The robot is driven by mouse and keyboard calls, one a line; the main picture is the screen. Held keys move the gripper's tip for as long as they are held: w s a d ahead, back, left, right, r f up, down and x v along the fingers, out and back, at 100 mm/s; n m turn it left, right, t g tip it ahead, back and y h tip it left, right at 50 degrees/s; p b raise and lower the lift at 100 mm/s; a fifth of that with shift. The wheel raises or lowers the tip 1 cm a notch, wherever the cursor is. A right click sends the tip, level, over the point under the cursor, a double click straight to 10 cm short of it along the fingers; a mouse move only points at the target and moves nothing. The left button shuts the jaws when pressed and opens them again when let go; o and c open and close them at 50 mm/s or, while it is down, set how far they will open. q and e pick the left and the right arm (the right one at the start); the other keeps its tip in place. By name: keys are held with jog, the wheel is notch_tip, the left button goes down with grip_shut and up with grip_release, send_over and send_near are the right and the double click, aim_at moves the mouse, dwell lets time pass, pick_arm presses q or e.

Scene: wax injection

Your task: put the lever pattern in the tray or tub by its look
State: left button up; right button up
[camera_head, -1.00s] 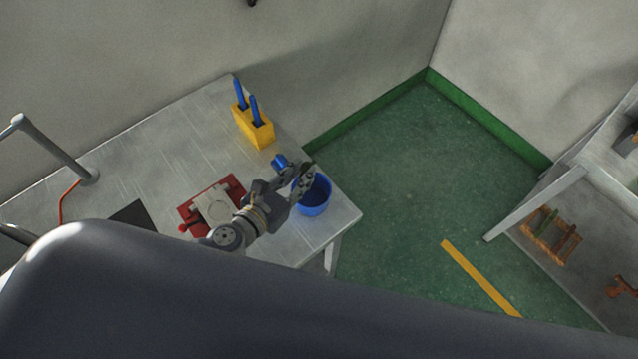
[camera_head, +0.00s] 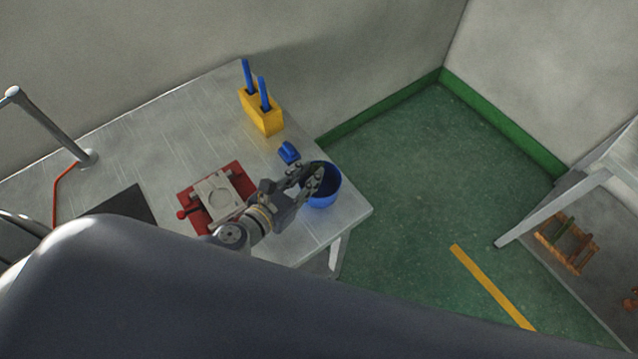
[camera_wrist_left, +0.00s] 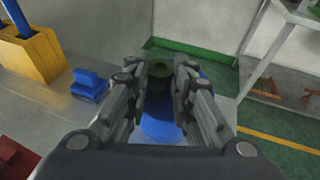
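My left gripper (camera_head: 312,176) is over the blue tub (camera_head: 325,200) at the table's right end. In the left wrist view its fingers (camera_wrist_left: 160,82) are closed on a small dark green piece (camera_wrist_left: 160,70), which looks like the lever pattern; its full shape is hidden by the fingers. The blue tub (camera_wrist_left: 160,128) shows beneath and between the fingers. My right gripper is not in view.
A small blue block (camera_head: 289,152) lies beside the tub. Behind it stands a yellow holder (camera_head: 262,112) with blue sticks. A red fixture with a grey plate (camera_head: 222,196) and a dark flat panel (camera_head: 120,205) are on the table. A shelf with orange-brown items (camera_head: 566,243) stands at right.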

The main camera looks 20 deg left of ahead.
pick_arm(q)
jog(key=o, duration=0.4)
jog(key=shift+c, duration=0.2)
jog(key=v, duration=1.2)
